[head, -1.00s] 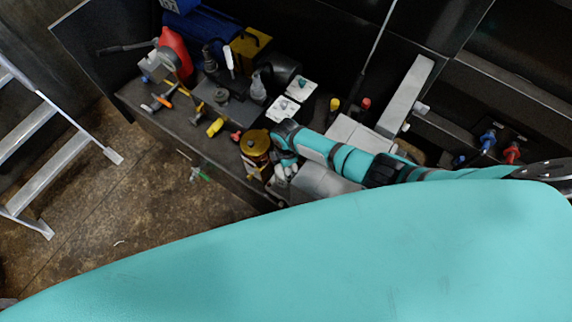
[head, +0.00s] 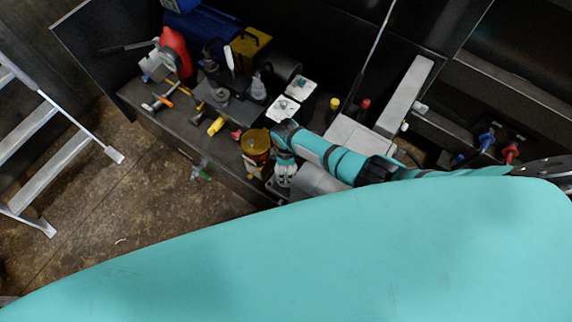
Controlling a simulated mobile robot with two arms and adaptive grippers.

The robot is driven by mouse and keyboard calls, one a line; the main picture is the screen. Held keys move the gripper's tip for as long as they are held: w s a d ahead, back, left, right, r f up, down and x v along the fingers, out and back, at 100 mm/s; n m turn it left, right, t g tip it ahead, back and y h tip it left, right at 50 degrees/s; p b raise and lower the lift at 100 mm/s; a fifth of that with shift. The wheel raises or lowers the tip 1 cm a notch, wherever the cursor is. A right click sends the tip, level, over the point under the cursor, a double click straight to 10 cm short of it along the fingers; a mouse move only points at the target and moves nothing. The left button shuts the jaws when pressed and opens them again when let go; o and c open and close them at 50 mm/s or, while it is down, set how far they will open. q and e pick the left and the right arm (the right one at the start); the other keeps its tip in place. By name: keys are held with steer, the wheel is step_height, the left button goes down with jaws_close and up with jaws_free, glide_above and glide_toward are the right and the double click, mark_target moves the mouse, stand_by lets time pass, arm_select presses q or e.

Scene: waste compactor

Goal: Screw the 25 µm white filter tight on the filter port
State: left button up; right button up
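My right gripper (head: 284,182) is at the front edge of the dark bench, just right of an amber jar with a yellow lid (head: 255,142), pointing down. It is small and partly hidden by its own wrist, so I cannot tell whether its fingers are open or shut. Pale patches show at its fingers, but I cannot tell if they are a filter or finger parts. A grey cylindrical body (head: 318,182) lies right beside it, partly covered by my arm. I cannot make out the white filter or the filter port for certain. My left gripper is not in view.
The bench holds a red container (head: 174,52), a yellow-handled tool (head: 215,127), two white cards (head: 283,108) with small parts, and a grey bottle (head: 258,88). Blue (head: 487,140) and red (head: 510,152) fittings sit at right. A stepladder (head: 50,125) stands at left.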

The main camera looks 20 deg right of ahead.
steer(key=shift+o, duration=0.5)
steer(key=shift+c, duration=0.4)
steer(key=n+b, duration=0.5)
steer(key=n, duration=1.5)
steer(key=shift+n, duration=0.4)
steer(key=shift+c, duration=0.3)
